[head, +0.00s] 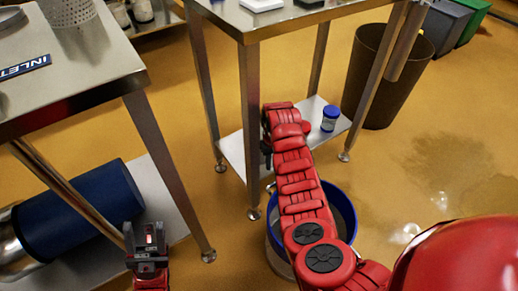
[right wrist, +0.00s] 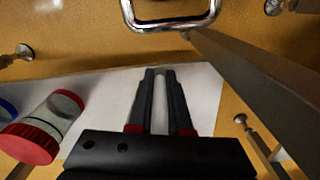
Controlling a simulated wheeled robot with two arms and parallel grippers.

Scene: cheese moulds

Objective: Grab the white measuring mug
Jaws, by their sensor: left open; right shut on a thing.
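My right gripper (right wrist: 161,75) is low over the white lower shelf of the middle table, its two black fingers close together. A narrow white piece, which I take for the white measuring mug (right wrist: 160,105), shows between the fingers. Most of its shape is hidden, so I cannot tell which part is held. My left gripper (head: 147,240) is open and empty beside the left table, at the bottom of the head view.
A blue-lidded jar (head: 330,118) stands on the lower shelf (head: 232,150). A red-lidded clear jar (right wrist: 42,128) is left of my right gripper. A blue bucket (head: 345,215) is under my right arm. Table legs (head: 204,75) stand close by. A dark bin (head: 378,80) is behind.

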